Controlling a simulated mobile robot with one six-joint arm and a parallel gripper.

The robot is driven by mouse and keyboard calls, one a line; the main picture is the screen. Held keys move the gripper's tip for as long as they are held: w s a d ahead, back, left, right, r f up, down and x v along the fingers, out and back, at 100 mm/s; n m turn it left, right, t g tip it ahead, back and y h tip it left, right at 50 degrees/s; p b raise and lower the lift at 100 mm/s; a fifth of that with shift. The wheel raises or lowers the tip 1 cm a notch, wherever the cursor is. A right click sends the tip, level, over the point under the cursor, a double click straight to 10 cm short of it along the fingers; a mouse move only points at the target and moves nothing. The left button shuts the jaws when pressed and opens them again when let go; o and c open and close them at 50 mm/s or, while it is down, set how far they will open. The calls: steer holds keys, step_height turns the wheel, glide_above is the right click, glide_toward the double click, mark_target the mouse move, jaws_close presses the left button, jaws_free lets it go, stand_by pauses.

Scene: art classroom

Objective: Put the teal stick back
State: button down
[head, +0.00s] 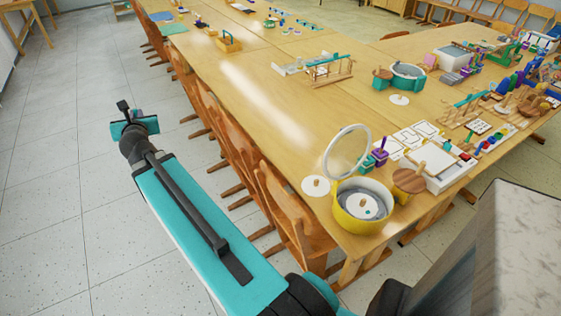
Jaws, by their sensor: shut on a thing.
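My arm reaches out over the floor at the left, with my gripper (124,107) at its far end, left of the long table and apart from it. The gripper is small and seen from behind. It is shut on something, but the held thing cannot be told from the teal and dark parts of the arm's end. A wooden rack (331,74) with a teal bar along its top stands mid-table. A second wooden rack (462,112) with a teal bar (474,99) stands at the right. I cannot tell whether either bar is a loose stick.
A yellow pot (362,208) with a raised ring (346,152) stands at the table's near corner. A teal pot (408,77) stands farther back. Wooden chairs (292,213) line the table's left edge. The table's left part (250,90) is bare. Open floor (60,180) lies left.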

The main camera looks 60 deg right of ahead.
steer(key=s+d+f+m+g+h+b, duration=0.3)
steer(key=s+d+m+g, duration=0.15)
steer(key=s+d, duration=0.6)
steer(key=s+d+f+m+g+h+b, duration=0.25)
steer(key=s+d+g, duration=0.25)
steer(key=s+d, duration=0.55)
steer(key=s+d+f+m+g+h+b, duration=0.25)
steer(key=s+d+m+g, duration=0.4)
steer(key=d, duration=0.65)
steer(key=s+d+m+g+y+b, duration=0.2)
steer(key=s+m+g+y, duration=0.1)
steer(key=s, duration=1)
steer(key=s+d+r+m+g+y+b, duration=0.1)
steer(key=s+g, duration=0.4)
steer(key=s, duration=0.8)
steer(key=s+d+m+g+y+b, duration=0.3)
steer(key=s+d+m+g+y, duration=0.1)
steer(key=s, duration=0.9)
steer(key=shift+s+d+r+m+g+y+b, duration=0.25)
steer(key=shift+d+m+g+y+b, duration=0.15)
steer(key=shift+m+y, duration=0.25)
step_height(320, 180, down, 6)
steer(key=shift+f, duration=0.15)
steer(key=shift+f+b, duration=0.1)
steer(key=shift+b, duration=0.2)
